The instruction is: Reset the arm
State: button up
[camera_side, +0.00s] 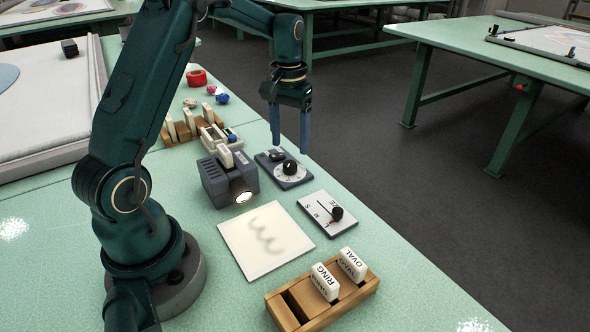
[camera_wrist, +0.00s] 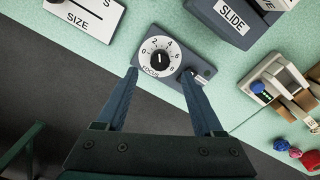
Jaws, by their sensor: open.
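My gripper (camera_side: 290,128) hangs in the air near the table's right edge, above and beyond the focus dial box (camera_side: 284,170) in the side view. Its two blue fingers point down and stand apart, with nothing between them. In the wrist view my gripper (camera_wrist: 170,92) is open. The focus dial box (camera_wrist: 172,57), with a numbered white dial and black knob, shows between and beyond the fingertips. My arm is bent over the green table (camera_side: 150,200).
A grey slide projector (camera_side: 222,180) glows beside a white sheet (camera_side: 266,240) with a blurred squiggle. A size slider panel (camera_side: 326,214) lies nearby. A wooden rack (camera_side: 325,295) holds RING and OVAL slides. Another rack (camera_side: 190,132) and yarn balls (camera_side: 218,95) stand farther back.

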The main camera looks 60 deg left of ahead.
jog(key=s+d+r+m+t, duration=0.3)
jog(key=d+r, duration=0.6)
jog(key=r, duration=0.2)
jog(key=s+d+f+m+t, duration=0.1)
jog(key=s+d, duration=0.2)
jog(key=s, duration=0.3)
jog(key=s+d+f+m+t, duration=0.1)
jog(key=s+d, duration=0.2)
jog(key=s, duration=0.4)
jog(key=shift+d+f+m+t, duration=0.25)
jog(key=shift+f+m+t, duration=0.05)
